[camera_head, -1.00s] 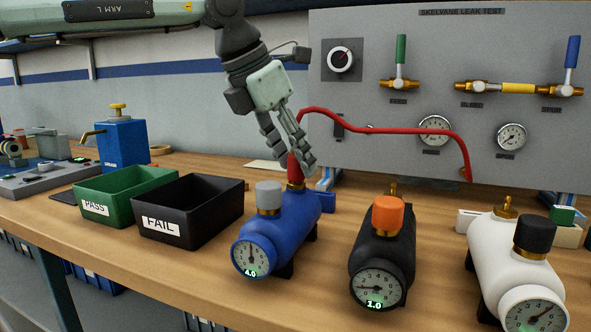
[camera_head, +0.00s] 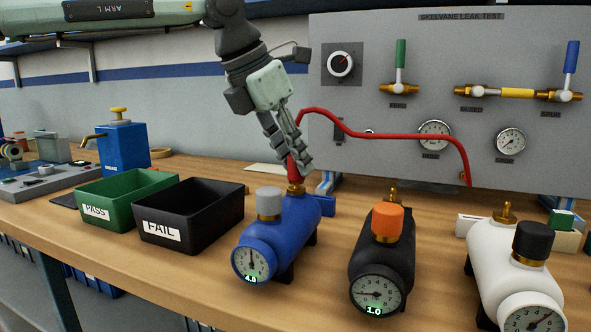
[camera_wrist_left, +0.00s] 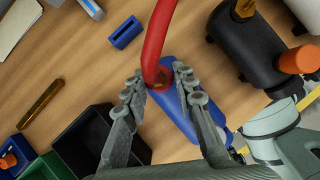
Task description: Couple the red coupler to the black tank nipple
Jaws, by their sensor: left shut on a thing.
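My left gripper (camera_head: 287,150) is shut on the red coupler (camera_head: 293,172), just above the blue tank (camera_head: 285,225) and its brass nipple (camera_head: 295,188). In the left wrist view the coupler (camera_wrist_left: 160,85) sits between the fingers, with the blue tank partly hidden below. The black tank (camera_head: 375,258) stands to the right, with an orange cap, a gauge showing 1.0 and a brass nipple (camera_head: 391,196) at its back. Its nipple (camera_wrist_left: 245,8) also shows at the top of the left wrist view. My right gripper is in neither view.
The red hose (camera_head: 385,134) loops from the coupler to the grey panel (camera_head: 345,105). A white tank (camera_head: 505,265) stands right of the black one. The green PASS bin (camera_head: 100,211) and black FAIL bin (camera_head: 165,233) stand left. A blue block (camera_wrist_left: 126,32) lies behind the blue tank.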

